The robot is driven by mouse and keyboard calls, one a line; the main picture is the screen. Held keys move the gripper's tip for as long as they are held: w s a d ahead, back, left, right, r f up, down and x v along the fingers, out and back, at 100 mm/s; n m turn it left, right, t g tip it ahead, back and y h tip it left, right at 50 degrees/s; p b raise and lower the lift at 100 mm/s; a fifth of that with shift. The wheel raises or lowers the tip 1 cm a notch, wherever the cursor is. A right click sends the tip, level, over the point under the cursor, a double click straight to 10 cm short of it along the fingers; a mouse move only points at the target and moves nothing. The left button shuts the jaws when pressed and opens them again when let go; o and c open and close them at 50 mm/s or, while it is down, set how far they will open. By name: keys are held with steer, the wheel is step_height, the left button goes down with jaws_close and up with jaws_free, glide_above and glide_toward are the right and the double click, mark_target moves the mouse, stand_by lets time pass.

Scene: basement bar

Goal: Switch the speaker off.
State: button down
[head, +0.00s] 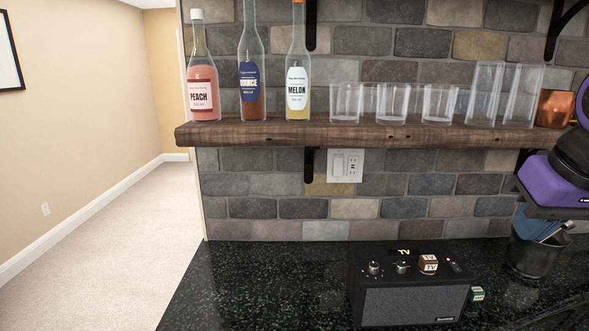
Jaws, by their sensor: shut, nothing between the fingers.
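The speaker (414,300) is a black box with a grey front grille. It stands on the dark counter in the lower right part of the head view. A small control beside the light is too small to make out. My gripper (552,205), with a purple and black body, is at the right edge, above and to the right of the speaker and apart from it. It is shut and empty; its fingertips are not clearly visible.
A dark cup (530,255) with blue items stands below my gripper. A wooden shelf (380,136) with bottles and glasses overhangs. Counter left of the speaker is clear.

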steer(key=s, duration=0.2)
steer(key=s+n, duration=0.1)
steer(key=shift+s+a+r+t, duration=0.1)
steer(key=shift+s+a+t, duration=0.2)
steer(key=shift+s, duration=0.1)
steer(key=n+g, duration=0.4)
steer(key=n, duration=1.4)
glide_above(454, 263)
steer(key=s, duration=0.2)
step_height(454, 263, down, 8)
steer(key=f, duration=0.4)
steer(key=w+f, duration=0.1)
steer(key=f, duration=0.8)
steer(key=shift+w+f, duration=0.25)
steer(key=shift+f, duration=0.15)
